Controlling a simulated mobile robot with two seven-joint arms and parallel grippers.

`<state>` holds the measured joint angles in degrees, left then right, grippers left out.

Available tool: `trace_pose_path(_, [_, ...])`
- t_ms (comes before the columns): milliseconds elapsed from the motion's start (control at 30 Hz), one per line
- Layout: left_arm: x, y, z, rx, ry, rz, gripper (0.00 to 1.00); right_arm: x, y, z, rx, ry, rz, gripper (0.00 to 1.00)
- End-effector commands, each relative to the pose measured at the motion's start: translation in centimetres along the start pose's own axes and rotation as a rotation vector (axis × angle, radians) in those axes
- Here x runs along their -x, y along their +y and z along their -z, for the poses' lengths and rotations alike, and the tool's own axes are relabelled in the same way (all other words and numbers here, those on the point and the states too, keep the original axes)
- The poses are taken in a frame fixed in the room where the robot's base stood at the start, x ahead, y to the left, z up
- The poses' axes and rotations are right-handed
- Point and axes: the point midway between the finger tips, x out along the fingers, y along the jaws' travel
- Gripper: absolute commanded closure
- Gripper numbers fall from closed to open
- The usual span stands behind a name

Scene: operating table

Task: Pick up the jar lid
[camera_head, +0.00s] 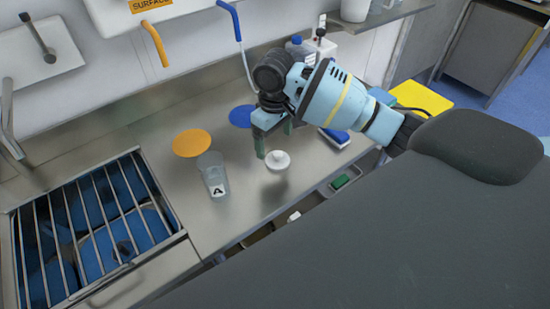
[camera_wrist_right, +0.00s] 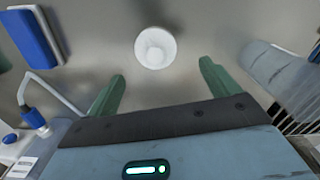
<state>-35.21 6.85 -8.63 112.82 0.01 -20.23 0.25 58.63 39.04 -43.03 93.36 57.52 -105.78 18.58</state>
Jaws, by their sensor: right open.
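The jar lid (camera_head: 278,161) is a small white disc with a round knob on top. It lies on the steel counter, and it also shows in the right wrist view (camera_wrist_right: 155,48). A clear jar marked A (camera_head: 213,175) stands to its left in the head view. My right gripper (camera_head: 274,143) is just beside and above the lid. In the right wrist view its two green fingers (camera_wrist_right: 160,82) are spread wide with nothing between them, and the lid lies beyond the tips. My left gripper does not show.
An orange disc (camera_head: 192,143) and a blue disc (camera_head: 242,116) lie on the counter behind the jar. A blue and white block (camera_head: 336,137) lies right of the lid. A barred sink (camera_head: 95,225) is at the left. Bottles (camera_head: 300,48) stand at the back.

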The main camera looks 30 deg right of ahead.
Motion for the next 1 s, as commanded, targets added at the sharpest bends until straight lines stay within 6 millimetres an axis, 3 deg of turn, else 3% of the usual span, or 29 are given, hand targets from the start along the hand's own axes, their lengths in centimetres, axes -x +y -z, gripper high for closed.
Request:
trace_pose_path(100, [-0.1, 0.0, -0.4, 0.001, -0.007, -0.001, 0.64, -1.5, 0.0, -0.1, -0.001, -0.005, 0.002, 0.13])
trace_pose_path(367, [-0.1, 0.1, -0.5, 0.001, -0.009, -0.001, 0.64, -2.5, 0.2, -0.2, -0.002, -0.004, 0.001, 0.13])
trace_pose_path(700, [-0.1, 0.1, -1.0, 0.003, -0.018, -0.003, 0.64, -6.7, 0.6, -0.6, -0.001, -0.003, 0.001, 0.13])
trace_pose_path(1000, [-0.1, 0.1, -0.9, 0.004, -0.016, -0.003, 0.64, -6.9, 0.6, -0.5, -0.001, 0.001, 0.001, 0.14])
